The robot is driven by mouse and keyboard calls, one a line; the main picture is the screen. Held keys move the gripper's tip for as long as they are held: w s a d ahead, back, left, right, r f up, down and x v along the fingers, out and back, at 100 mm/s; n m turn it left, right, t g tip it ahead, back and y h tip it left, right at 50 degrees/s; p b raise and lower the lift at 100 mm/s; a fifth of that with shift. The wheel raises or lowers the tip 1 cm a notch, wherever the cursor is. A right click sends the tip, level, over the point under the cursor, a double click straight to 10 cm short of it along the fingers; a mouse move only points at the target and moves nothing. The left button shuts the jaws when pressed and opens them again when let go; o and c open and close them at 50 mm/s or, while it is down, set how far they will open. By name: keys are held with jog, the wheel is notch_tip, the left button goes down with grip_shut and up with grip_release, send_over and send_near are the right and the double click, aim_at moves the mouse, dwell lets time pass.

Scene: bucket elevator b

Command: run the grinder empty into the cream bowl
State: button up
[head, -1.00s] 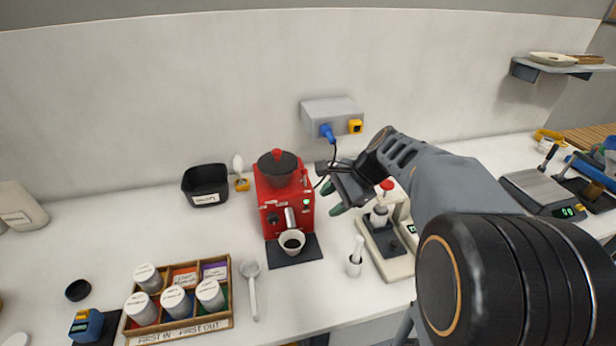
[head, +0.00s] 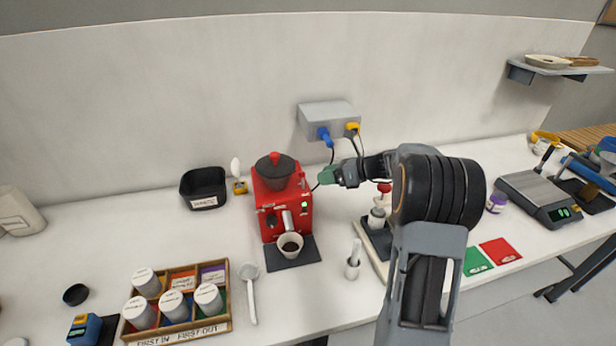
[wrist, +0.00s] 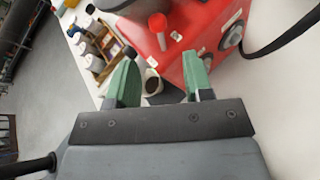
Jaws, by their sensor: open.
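The red grinder (head: 270,228) stands upright against the back of the counter, with a dark lidded hopper (head: 277,168) on top and a small green light on its front. The cream bowl (head: 289,252) stands on a dark mat under the spout, with dark contents inside. My gripper (head: 321,178) is open and empty, beside the grinder's upper right side. In the wrist view, the green fingertips (wrist: 160,82) point at the red grinder body (wrist: 183,45); a red-topped lever and a round knob show there. I cannot tell whether a finger touches the grinder.
A grey wall box (head: 327,119) with blue and yellow plugs sits behind, cables hanging near my arm. A black bin (head: 204,186) is left of the grinder. A jar rack (head: 180,333) and spoon (head: 250,290) lie in front.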

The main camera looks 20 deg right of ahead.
aim_at(307, 188)
jog(key=p+x, duration=0.1)
jog(key=x, duration=0.5)
jog(key=shift+w+a+f, duration=0.1)
jog(key=shift+a, duration=0.15)
jog(key=shift+c, duration=0.4)
